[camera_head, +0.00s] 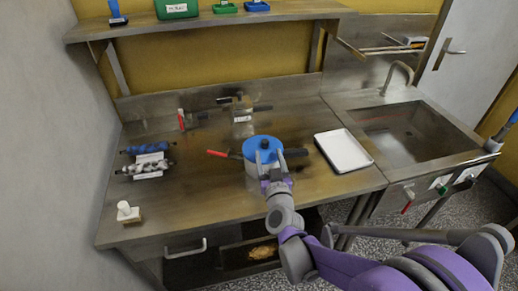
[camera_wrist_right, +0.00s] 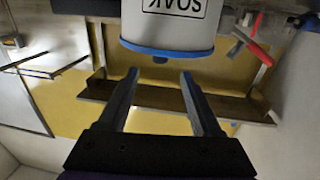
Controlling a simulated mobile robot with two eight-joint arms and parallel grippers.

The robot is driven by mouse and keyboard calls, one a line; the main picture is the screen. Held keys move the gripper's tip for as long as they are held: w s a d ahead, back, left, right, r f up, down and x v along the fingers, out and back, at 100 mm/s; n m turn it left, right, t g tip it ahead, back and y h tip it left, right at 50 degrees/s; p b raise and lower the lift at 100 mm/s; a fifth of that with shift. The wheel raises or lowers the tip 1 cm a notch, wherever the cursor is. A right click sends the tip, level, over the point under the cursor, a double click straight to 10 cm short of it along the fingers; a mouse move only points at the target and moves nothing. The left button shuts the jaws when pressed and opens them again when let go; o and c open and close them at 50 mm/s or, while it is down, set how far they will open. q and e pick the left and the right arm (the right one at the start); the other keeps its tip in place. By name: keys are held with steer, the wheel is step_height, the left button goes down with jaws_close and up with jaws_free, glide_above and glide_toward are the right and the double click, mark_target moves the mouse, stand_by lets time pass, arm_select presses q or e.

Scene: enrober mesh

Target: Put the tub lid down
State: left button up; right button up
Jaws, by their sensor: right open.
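A blue tub lid (camera_head: 262,151) with a dark knob sits on a pale tub (camera_head: 251,168) near the middle of the steel bench. In the right wrist view, which is upside down, the tub (camera_wrist_right: 175,20) carries the label SOAK and the lid's blue edge (camera_wrist_right: 165,50) runs along its top. My right gripper (camera_head: 271,163) is at the near side of the tub, partly covering it. In the wrist view my right gripper (camera_wrist_right: 160,75) has its two fingers wide apart, with nothing between them, pointing towards the lid. My left gripper is not in view.
A white tray (camera_head: 343,151) lies right of the tub, before the sink (camera_head: 408,131). A red-handled tool (camera_head: 217,153) is close left of the tub. Blue and grey rollers (camera_head: 147,149) and a small white-topped block (camera_head: 127,211) are further left.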

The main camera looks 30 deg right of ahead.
mark_target(266, 144)
steer(key=shift+x, duration=1.05)
steer(key=shift+w+d, duration=0.25)
steer(key=shift+w, duration=0.35)
steer(key=p+x, duration=0.1)
steer(key=x, duration=0.3)
steer(key=shift+w+f, duration=0.1)
steer(key=shift+f, duration=0.05)
steer(key=shift+c, duration=0.2)
jaws_close()
